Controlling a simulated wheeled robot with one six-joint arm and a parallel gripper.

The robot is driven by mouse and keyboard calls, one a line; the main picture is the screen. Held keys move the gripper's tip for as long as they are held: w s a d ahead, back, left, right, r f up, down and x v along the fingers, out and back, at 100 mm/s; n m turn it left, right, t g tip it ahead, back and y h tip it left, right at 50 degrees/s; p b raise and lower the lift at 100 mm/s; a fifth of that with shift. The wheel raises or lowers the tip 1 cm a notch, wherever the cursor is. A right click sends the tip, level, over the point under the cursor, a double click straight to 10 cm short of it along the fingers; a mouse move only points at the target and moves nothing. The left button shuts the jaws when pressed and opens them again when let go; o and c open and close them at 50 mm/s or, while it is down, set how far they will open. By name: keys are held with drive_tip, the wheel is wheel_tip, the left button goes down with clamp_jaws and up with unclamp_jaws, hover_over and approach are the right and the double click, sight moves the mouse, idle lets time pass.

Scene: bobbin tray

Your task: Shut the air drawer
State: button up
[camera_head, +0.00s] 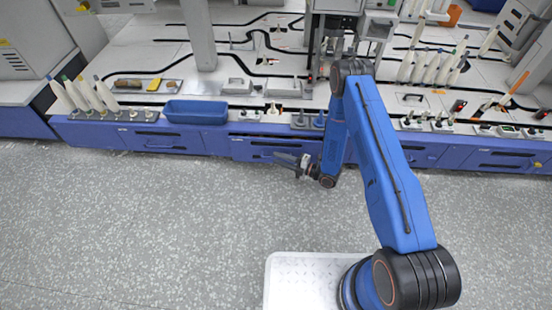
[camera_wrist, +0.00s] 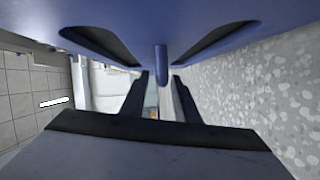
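The blue drawer front (camera_head: 245,148) is set in the low blue base of the machine, near my arm; a dark handle slot shows on it. I cannot read a label or tell how far it stands out. My gripper (camera_head: 282,157) is close in front of this face, pointing left, low above the floor. In the wrist view the two dark fingers of my gripper (camera_wrist: 158,88) show apart with a gap between them. A blue surface with two dark recesses and a short blue post (camera_wrist: 161,62) shows above the fingers. Contact cannot be told.
More blue drawer fronts run left and right along the base. A blue bin (camera_head: 196,112) and cone-shaped bobbins (camera_head: 80,96) stand on the bench top above. The speckled grey floor (camera_head: 130,230) in front is clear.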

drive_tip(key=shift+x, duration=1.05)
clamp_jaws()
drive_tip(key=shift+w, duration=1.75)
unclamp_jaws()
drive_tip(key=shift+d, duration=0.1)
drive_tip(key=v, duration=1.7)
drive_tip(key=shift+d, duration=0.15)
drive_tip(key=shift+s+d+r, duration=0.1)
drive_tip(key=shift+s, duration=0.05)
